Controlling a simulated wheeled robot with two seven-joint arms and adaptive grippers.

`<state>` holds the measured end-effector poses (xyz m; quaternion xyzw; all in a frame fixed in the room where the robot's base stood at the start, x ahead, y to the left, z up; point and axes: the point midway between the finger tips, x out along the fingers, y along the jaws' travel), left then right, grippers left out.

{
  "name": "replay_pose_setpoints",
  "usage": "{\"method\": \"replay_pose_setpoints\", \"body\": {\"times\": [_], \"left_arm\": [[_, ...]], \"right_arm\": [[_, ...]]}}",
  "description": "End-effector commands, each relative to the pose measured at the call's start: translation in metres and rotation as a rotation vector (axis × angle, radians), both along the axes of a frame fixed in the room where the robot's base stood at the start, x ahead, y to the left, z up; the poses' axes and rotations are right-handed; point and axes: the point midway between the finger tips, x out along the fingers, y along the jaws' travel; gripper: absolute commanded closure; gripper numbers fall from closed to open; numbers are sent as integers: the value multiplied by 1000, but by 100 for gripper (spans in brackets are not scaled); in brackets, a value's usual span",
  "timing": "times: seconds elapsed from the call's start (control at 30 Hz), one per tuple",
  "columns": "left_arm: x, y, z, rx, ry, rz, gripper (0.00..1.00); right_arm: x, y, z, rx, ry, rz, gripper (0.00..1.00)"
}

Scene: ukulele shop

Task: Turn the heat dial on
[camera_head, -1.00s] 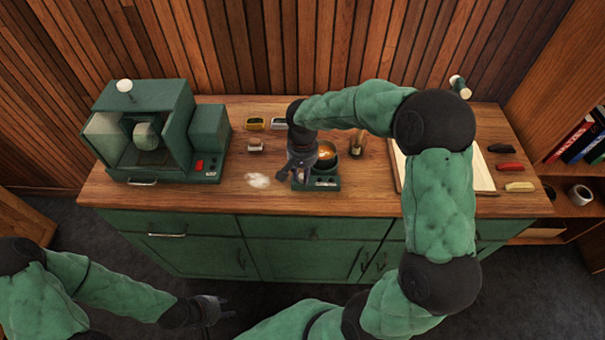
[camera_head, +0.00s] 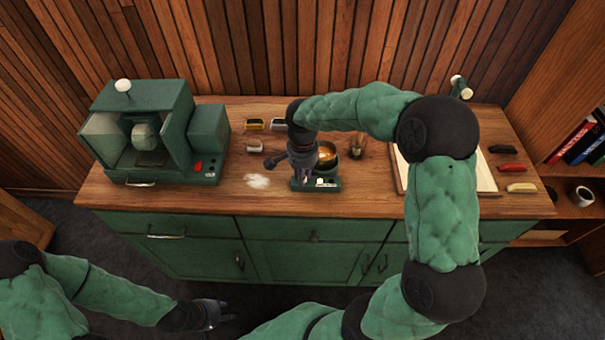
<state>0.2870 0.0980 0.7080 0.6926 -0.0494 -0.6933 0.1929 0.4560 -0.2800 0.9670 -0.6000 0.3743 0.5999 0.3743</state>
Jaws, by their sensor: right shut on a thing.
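A small green heater (camera_head: 329,184) stands near the front edge of the counter and carries a dark pot (camera_head: 330,173) with orange-brown contents. The heat dial is hidden by my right gripper. My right gripper (camera_head: 303,180) points down at the left front of the heater, beside the pot. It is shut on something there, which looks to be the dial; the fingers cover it. My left gripper (camera_head: 228,312) is low in front of the cabinet, away from the counter, open and empty.
A green machine (camera_head: 150,135) with a red switch fills the counter's left side. White powder (camera_head: 257,181) lies left of the heater. A brush (camera_head: 357,146) stands right of the pot. A pale board (camera_head: 484,172) and several small coloured items lie at the right.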

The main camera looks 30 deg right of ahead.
Motion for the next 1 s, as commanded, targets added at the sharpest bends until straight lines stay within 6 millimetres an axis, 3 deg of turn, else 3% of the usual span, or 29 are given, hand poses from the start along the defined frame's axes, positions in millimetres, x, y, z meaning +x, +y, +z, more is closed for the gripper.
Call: {"method": "replay_pose_setpoints", "body": {"times": [0.37, 0.4, 0.47, 0.83, 1.0], "left_arm": [[0, 0, 0, 0, 0, 0, 60], [0, 0, 0, 0, 0, 0, 60], [0, 0, 0, 0, 0, 0, 60], [0, 0, 0, 0, 0, 0, 60], [0, 0, 0, 0, 0, 0, 60]], "right_arm": [[0, 0, 0, 1, 0, -2, 100], [0, 0, 0, 1, 0, -2, 62], [0, 0, 0, 1, 0, -2, 50], [0, 0, 2, 0, -1, -2, 50], [1, 0, 21, 0, -4, -1, 50]]}}
